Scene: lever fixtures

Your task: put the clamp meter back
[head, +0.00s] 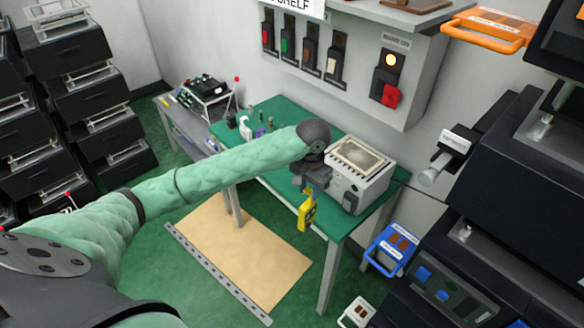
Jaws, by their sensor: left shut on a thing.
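The clamp meter (307,213) is a small yellow device with a dark face. It hangs below my left gripper (309,188), which is shut on its upper part. My left arm reaches in from the left across the view, and the meter hangs at the front edge of the green table (335,227), just left of a white boxy instrument. The gripper's fingertips are small and dark here, so their exact grip is hard to make out. My right gripper is not in view.
The white instrument (358,165) stands on the table near the meter. A wall panel (347,50) with switches and a red handle (390,96) is above. Blue (392,248) and orange (490,28) handled items are at right. Black stacked units (85,95) stand at left.

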